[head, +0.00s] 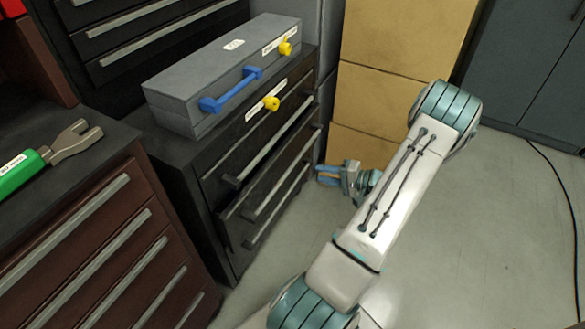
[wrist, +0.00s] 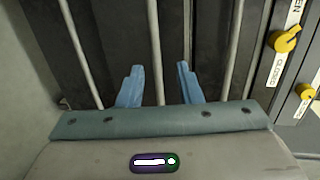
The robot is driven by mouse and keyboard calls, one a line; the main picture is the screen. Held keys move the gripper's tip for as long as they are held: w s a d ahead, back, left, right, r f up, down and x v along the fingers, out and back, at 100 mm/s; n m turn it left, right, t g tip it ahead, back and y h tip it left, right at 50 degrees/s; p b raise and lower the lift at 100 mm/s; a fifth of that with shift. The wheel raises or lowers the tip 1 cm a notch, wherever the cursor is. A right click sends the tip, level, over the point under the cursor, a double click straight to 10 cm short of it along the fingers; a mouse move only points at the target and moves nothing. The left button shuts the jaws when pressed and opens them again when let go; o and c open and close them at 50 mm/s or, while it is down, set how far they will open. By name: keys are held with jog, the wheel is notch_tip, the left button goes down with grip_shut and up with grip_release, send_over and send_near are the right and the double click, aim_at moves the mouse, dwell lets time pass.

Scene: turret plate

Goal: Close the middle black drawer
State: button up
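The black cabinet (head: 219,248) stands in the middle left with its drawers facing right. Its middle black drawer (head: 233,215) appears to stick out a little, with a long grey bar handle (head: 283,172). My gripper (head: 318,174) is to the right of the drawer fronts, fingers pointing at them. In the wrist view my gripper (wrist: 160,67) has its two blue fingers apart with nothing held. The middle handle bar (wrist: 155,40) shows between the fingers, other bars on either side. I cannot tell whether the fingers touch the drawer.
A grey toolbox (head: 205,89) with a blue handle lies on the cabinet. Yellow knobs (head: 271,103) sit near its top edge. A dark red cabinet (head: 95,245) is at left, cardboard boxes (head: 385,95) behind my arm. The floor (head: 490,240) at right is clear except a cable.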

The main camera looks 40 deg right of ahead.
aim_at(282, 162)
jog(key=shift+m+t+h, duration=0.4)
jog(key=x, duration=0.4)
jog(key=b+x, duration=0.1)
jog(key=x, duration=0.3)
jog(key=d+f+b+x, duration=0.1)
jog(key=x, duration=0.3)
jog(key=shift+w+f, duration=0.2)
jog(key=shift+w, duration=0.2)
jog(key=shift+a, duration=0.1)
grip_shut()
jog(key=shift+r+b+x, duration=0.15)
jog(key=shift+b+x, duration=0.2)
jog(key=shift+x, duration=0.6)
jog(key=shift+r+b+x, duration=0.1)
jog(key=shift+b+x, duration=0.25)
jog(key=shift+x, duration=0.6)
jog(key=shift+w+a+r, duration=0.1)
jog(key=shift+w+r, duration=0.05)
